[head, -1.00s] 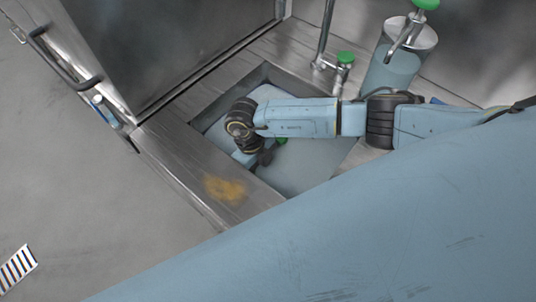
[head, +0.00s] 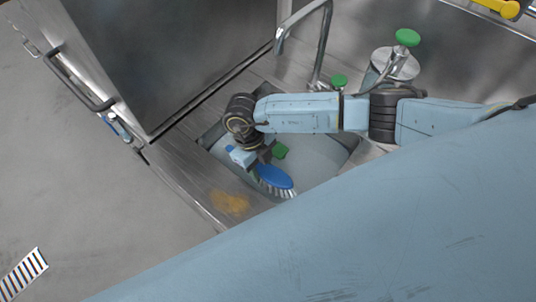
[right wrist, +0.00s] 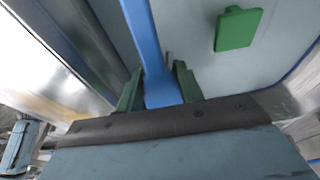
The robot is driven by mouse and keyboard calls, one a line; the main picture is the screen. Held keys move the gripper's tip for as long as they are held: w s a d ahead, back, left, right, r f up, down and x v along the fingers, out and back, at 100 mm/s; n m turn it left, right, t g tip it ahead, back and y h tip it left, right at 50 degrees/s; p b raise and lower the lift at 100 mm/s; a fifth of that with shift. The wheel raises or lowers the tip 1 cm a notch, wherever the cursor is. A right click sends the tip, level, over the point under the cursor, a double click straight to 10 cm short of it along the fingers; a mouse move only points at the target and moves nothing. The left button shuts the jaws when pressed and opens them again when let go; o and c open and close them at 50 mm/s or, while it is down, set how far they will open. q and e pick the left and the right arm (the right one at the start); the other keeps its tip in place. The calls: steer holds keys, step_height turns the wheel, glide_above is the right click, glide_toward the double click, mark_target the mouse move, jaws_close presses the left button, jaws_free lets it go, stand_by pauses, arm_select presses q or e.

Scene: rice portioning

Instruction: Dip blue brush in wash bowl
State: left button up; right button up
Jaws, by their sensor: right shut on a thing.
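The blue brush (head: 275,177) has an oval blue head with pale bristles, which point toward the front edge of the basin in the head view. My right gripper (head: 262,156) is shut on its handle, over the sunken wash bowl (head: 318,158) in the metal counter. In the right wrist view the blue handle (right wrist: 146,45) runs up from between the green fingertips (right wrist: 158,88). The brush head is out of that view. I cannot tell whether the bristles touch the bowl's floor or any water. My left gripper is not in view.
A small green block (head: 280,150) lies in the bowl beside the gripper and also shows in the right wrist view (right wrist: 237,29). A metal faucet (head: 318,45) and a green-topped container (head: 398,62) stand behind. An orange-brown stain (head: 229,202) marks the front counter.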

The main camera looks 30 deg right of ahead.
mark_target(261, 166)
steer(key=s+d+p+v, duration=0.1)
steer(key=s+p+v, duration=0.1)
steer(key=p+v, duration=0.7)
steer(key=s+v, duration=0.1)
steer(key=v, duration=0.3)
steer(key=shift+r+p, duration=0.2)
steer(key=shift+p, duration=0.2)
